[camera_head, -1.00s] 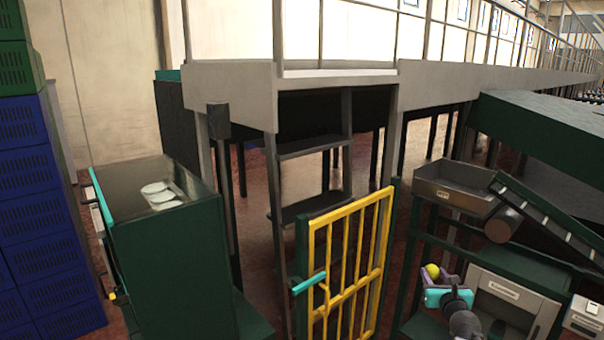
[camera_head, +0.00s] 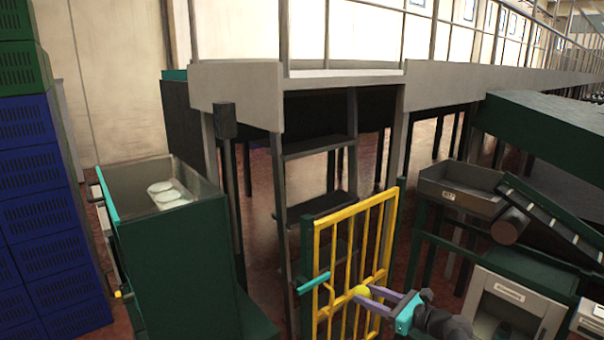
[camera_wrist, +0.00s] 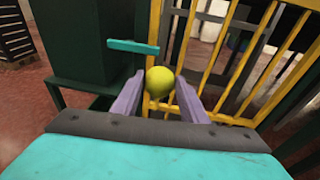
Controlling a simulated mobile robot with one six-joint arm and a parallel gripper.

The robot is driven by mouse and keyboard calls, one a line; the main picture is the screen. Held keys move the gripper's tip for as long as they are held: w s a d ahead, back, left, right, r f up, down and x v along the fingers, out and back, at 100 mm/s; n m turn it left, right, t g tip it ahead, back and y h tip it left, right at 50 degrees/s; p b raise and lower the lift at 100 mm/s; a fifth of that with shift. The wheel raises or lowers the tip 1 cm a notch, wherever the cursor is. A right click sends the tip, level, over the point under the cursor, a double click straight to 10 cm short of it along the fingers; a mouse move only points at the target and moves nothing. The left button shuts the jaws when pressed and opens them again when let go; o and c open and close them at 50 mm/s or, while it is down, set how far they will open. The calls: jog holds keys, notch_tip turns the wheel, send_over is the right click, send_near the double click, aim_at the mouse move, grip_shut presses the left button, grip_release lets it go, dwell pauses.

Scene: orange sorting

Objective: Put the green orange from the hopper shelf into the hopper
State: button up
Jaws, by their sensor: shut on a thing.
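The green orange (camera_head: 362,291) is yellow-green and sits between the fingertips of my gripper (camera_head: 366,294), in front of the yellow barred gate. In the wrist view the orange (camera_wrist: 160,80) is held between the two purple fingers of my gripper (camera_wrist: 161,84), clear of any surface. An open-topped green box (camera_head: 180,235) with white discs inside stands at the left. A grey metal tray (camera_head: 435,188) stands at the right beside a sloping conveyor. No readable label tells me which of these is the hopper.
The yellow gate (camera_head: 322,275) with a teal handle (camera_wrist: 133,47) stands close behind the orange. Blue crates (camera_head: 40,220) are stacked at far left. A green-framed shelf and a grey cabinet (camera_head: 515,295) stand at the right. Red floor shows between the green box and gate.

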jog(key=s+a+n+g+y, duration=0.1)
jog(key=s+a+n+g, duration=0.1)
jog(key=s, duration=0.1)
jog(key=shift+a+r+y, duration=0.2)
jog(key=shift+a+y, duration=0.1)
jog(key=shift+y, duration=0.1)
jog(key=shift+f, duration=0.1)
jog(key=shift+s+f, duration=0.25)
jog(key=shift+f, duration=0.8)
jog(key=shift+a, duration=0.15)
